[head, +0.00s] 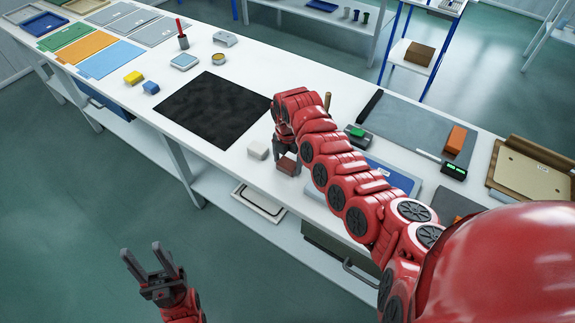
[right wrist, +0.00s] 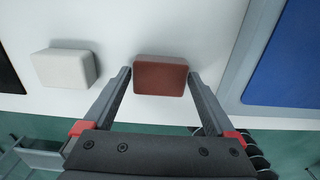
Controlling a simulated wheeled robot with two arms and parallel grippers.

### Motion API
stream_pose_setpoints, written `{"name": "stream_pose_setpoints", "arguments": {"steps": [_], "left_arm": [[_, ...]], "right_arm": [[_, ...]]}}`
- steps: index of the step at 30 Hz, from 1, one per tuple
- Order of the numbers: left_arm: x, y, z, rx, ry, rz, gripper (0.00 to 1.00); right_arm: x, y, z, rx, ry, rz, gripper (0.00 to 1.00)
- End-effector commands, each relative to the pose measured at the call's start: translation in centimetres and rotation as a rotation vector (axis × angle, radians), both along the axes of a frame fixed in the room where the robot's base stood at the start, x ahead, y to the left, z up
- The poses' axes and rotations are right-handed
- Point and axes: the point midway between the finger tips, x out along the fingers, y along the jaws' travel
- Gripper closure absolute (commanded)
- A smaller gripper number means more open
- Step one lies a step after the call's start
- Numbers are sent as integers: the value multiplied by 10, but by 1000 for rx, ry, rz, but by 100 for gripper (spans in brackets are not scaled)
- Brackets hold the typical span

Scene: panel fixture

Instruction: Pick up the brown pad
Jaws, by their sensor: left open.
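The brown pad (head: 288,165) is a small reddish-brown block near the front edge of the white table. In the right wrist view the pad (right wrist: 161,75) lies between the fingertips of my right gripper (right wrist: 160,80). The fingers are open, one on each side, with a thin gap showing at the left. In the head view my right gripper (head: 286,148) reaches down over the pad and hides part of it. My left gripper (head: 149,265) is open and empty, over the floor in front of the table.
A white block (head: 258,149) sits just left of the pad; it also shows in the wrist view (right wrist: 65,68). A black mat (head: 214,108) lies further left. A blue panel (right wrist: 293,65) in a grey frame is to the right. A grey board (head: 410,125) lies behind my right arm.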

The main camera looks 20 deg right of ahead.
Motion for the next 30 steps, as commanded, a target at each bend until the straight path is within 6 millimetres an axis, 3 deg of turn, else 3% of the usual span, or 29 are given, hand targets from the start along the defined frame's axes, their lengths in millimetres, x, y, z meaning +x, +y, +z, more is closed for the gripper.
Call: {"name": "stream_pose_setpoints", "arguments": {"steps": [1, 10, 20, 30], "left_arm": [[0, 0, 0, 0, 0, 0, 50], [0, 0, 0, 0, 0, 0, 50], [0, 0, -4, 0, 0, 0, 50], [0, 0, -26, 0, 0, 0, 50]], "right_arm": [[0, 0, 0, 0, 0, 0, 20], [0, 0, 0, 0, 0, 0, 73], [1, 1, 9, 1, -3, 1, 74], [1, 0, 77, -3, -5, 1, 74]]}}
